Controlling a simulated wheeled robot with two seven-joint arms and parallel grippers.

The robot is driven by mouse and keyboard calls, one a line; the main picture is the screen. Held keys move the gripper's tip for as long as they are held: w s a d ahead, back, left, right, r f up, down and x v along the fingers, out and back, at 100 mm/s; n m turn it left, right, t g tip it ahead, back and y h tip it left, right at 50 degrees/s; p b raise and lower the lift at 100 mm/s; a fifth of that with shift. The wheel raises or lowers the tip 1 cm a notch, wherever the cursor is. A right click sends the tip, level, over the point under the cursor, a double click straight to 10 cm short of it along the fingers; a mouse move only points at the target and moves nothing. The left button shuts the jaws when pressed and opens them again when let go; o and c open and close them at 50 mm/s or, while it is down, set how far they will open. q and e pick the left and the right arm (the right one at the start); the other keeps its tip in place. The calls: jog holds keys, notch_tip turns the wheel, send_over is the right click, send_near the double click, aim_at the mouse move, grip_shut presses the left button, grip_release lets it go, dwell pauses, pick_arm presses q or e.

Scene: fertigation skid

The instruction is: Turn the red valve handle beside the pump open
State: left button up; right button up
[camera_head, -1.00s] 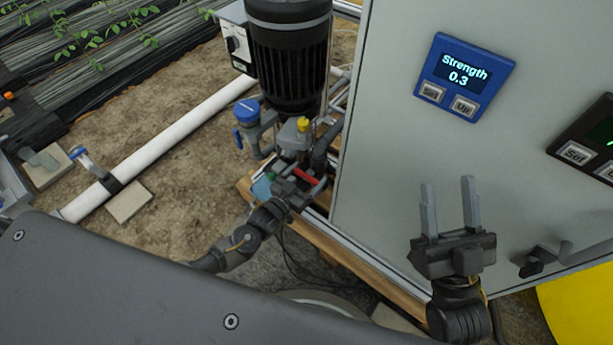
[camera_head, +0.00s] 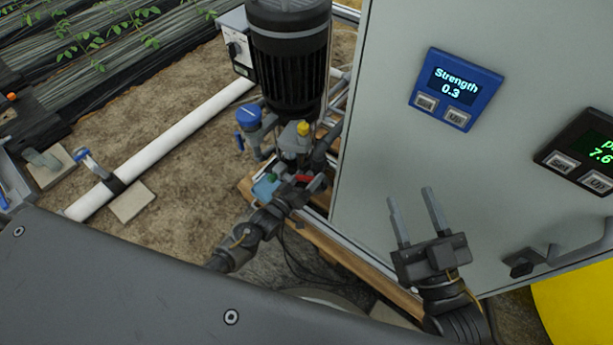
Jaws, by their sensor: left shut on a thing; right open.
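The red valve handle (camera_head: 304,178) shows as a short red piece low beside the black pump (camera_head: 289,60). My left gripper (camera_head: 300,185) is at the handle, shut on it, and its fingers hide most of it. The valve body under the handle is mostly hidden. My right gripper (camera_head: 416,212) is open and empty, fingers pointing up, in front of the grey cabinet.
The grey cabinet (camera_head: 385,130) carries a blue panel (camera_head: 456,90) reading Strength 0.3 and a black panel (camera_head: 585,150). A blue-capped fitting (camera_head: 248,114) and a yellow-capped part (camera_head: 303,129) stand close to my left gripper. A white pipe (camera_head: 185,140) crosses the soil.

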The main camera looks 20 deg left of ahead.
pick_arm(q)
jog(key=n+p, duration=0.1)
jog(key=n, duration=0.3)
jog(key=shift+r+n+p, duration=0.1)
jog(key=shift+n+p, duration=0.2)
jog(key=n+p, duration=0.1)
jog(key=n, duration=0.3)
jog(key=shift+n+p, duration=0.45)
jog(key=shift+n, duration=0.55)
pick_arm(e)
jog(key=d+f+m+g+h, duration=0.2)
jog(key=d+f+g+h, duration=0.5)
jog(key=f, duration=0.5)
jog(key=shift+d+f+m, duration=0.2)
jog(key=shift+d+m, duration=0.1)
jog(key=shift+s, duration=0.1)
pick_arm(q)
jog(key=o, duration=0.9)
